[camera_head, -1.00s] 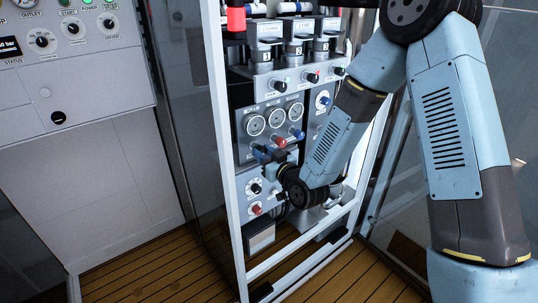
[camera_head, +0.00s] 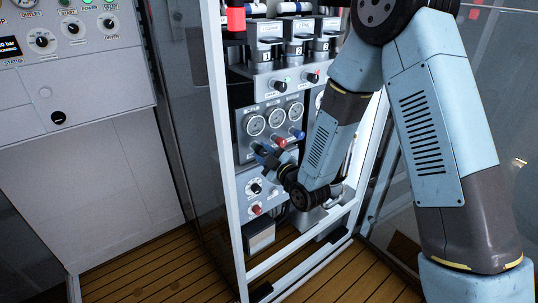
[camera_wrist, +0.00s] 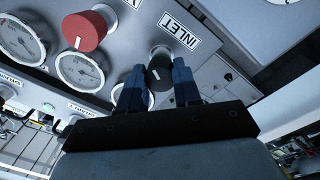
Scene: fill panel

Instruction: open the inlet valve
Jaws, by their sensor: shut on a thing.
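In the wrist view the inlet valve's black knob (camera_wrist: 160,58) sits beside the INLET label (camera_wrist: 179,36). A white pointer mark shows on its face. My gripper (camera_wrist: 158,80) has its two blue fingers on either side of this knob and is shut on it. In the head view my gripper (camera_head: 262,153) reaches the lower left of the gauge panel (camera_head: 244,125). Its fingers and wrist hide the inlet knob there.
A red knob (camera_wrist: 85,30) and round gauges (camera_wrist: 80,70) lie close to the left of my gripper in the wrist view. The white frame post (camera_head: 226,150) stands left of my arm. Smaller knobs (camera_head: 256,188) sit below the gripper.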

